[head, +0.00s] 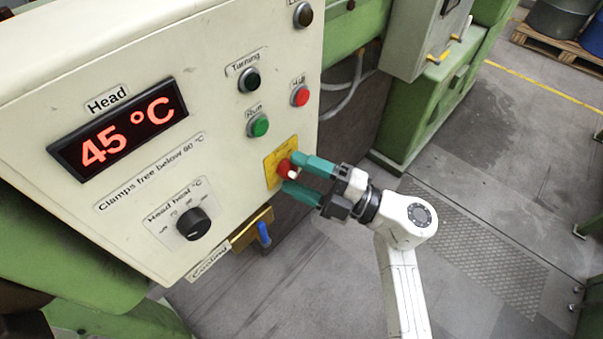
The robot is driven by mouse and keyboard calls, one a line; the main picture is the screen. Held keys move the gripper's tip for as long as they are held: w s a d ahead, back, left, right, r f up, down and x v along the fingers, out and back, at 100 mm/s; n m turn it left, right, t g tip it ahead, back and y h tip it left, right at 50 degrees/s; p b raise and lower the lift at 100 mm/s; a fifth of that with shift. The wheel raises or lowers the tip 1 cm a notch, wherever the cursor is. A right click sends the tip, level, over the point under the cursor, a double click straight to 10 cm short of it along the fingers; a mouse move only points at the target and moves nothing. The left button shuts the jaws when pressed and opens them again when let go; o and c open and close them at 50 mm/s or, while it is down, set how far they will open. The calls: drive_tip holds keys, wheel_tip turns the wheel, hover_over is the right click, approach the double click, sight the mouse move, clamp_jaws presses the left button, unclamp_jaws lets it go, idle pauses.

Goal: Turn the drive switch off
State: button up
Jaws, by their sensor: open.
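My gripper (291,174) has two teal fingers, open, one above and one below the switch's handle. The fingertips are close to the panel and partly hide the switch and plate. I cannot tell whether either finger touches the handle, or which position the switch is in.
Above are a green Run button (258,125), a red Halt button (300,95) and a dark Turning lamp (249,79). The display (118,123) reads 45 °C.

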drive_tip(key=b+v, duration=0.2)
drive_tip(key=v, duration=0.8)
drive_tip(key=shift+d, duration=0.35)
drive_tip(key=shift+f, duration=0.1)
drive_tip(key=w+d+r+m+t+h, duration=0.3)
drive_tip(key=d+m+t+h, duration=0.2)
drive_tip(key=d+m+t, duration=0.15)
drive_tip(key=w+d+r+m+t+h, duration=0.2)
drive_tip(key=d+m+t+h, duration=0.4)
drive_tip(key=m+t, duration=0.2)
drive_tip(key=s+d+f+m+g+h, duration=0.1)
drive_tip(key=d+f+m+g+h, duration=0.1)
drive_tip(key=d+f+m+h, duration=0.35)
drive_tip(key=s+d+f+m+g+h, duration=0.2)
drive_tip(key=d+m+h, duration=0.5)
drive_tip(key=d, duration=0.1)
drive_tip(key=s+d+f+m+g, duration=0.1)
drive_tip(key=s+f+m+g, duration=0.2)
drive_tip(key=s+f+g, duration=0.75)
drive_tip(key=s+a+f+g+y, duration=0.2)
drive_tip(key=s+a+f, duration=0.1)
drive_tip(key=s, duration=0.4)
drive_tip(key=s+a+f+g+y, duration=0.2)
drive_tip(key=s+a+f+g, duration=0.1)
drive_tip(key=s, duration=0.5)
drive_tip(key=shift+a+f, duration=0.7)
drive_tip(key=shift+f, duration=0.2)
